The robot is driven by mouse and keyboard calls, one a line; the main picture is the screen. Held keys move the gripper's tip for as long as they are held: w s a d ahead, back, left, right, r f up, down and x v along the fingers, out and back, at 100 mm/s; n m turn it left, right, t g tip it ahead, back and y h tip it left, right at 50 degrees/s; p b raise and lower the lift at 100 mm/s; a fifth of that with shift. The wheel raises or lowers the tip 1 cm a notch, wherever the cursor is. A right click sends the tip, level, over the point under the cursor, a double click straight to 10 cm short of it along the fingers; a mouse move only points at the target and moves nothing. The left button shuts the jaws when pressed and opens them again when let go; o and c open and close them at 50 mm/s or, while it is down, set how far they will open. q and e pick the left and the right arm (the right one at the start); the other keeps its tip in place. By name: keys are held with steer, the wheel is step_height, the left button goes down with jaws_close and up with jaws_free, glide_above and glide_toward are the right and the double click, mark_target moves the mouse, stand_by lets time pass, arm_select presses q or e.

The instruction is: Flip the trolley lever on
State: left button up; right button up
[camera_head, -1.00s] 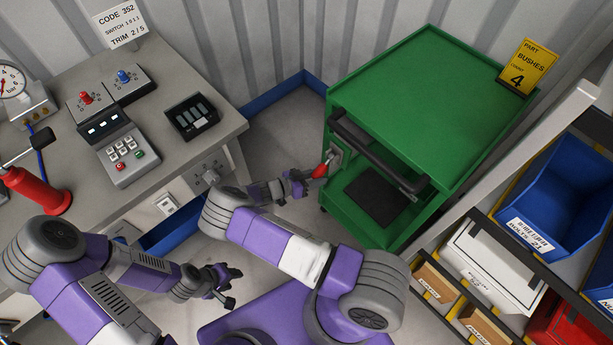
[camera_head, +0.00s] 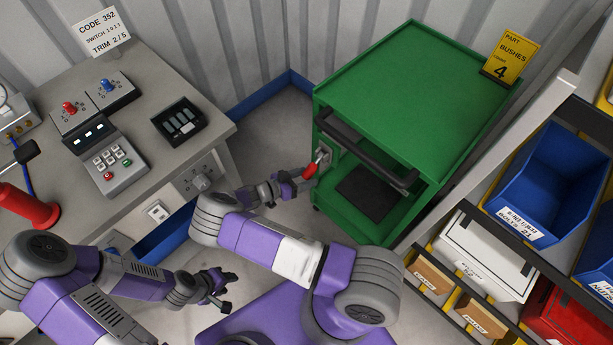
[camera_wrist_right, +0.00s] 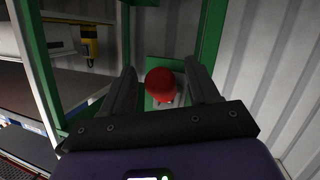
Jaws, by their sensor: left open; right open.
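The green trolley (camera_head: 415,95) stands right of centre in the head view. Its lever has a red grip (camera_head: 311,170) and sits on a small grey plate (camera_head: 323,154) on the trolley's left front side. The grip points outward and down towards my right gripper (camera_head: 303,182). In the right wrist view the red grip (camera_wrist_right: 160,85) lies between the two open fingers of my right gripper (camera_wrist_right: 163,80), with a gap visible at its right. Contact cannot be told. My left gripper (camera_head: 224,291) is open and empty, low over the floor, well away from the trolley.
A workbench (camera_head: 190,80) with a keypad box (camera_head: 112,160) and switch boxes stands at left. A shelf with a blue bin (camera_head: 552,180) and a white box (camera_head: 485,255) is at right. The trolley's black handle bar (camera_head: 365,150) runs close to the lever.

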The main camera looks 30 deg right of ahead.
steer(key=p+v, duration=0.1)
steer(key=v, duration=0.5)
steer(key=shift+a, duration=0.25)
steer(key=shift+r, duration=0.1)
steer(key=s+a+f+n+g+y+p, duration=0.1)
steer(key=s+f+n+g+y+p, duration=0.15)
steer(key=s+y, duration=0.4)
steer(key=s+a+f+n+g+y+p, duration=0.1)
steer(key=s+a+f+n+g+y, duration=0.2)
steer(key=s, duration=0.7)
steer(key=a+r+n+t+y+p, duration=0.4)
steer(key=a+r+n+t+y, duration=0.2)
steer(key=r+y, duration=0.3)
steer(key=shift+s+a+r+n+t, duration=0.2)
steer(key=shift+a+r+n+t, duration=0.15)
steer(key=shift+a+r+n, duration=0.45)
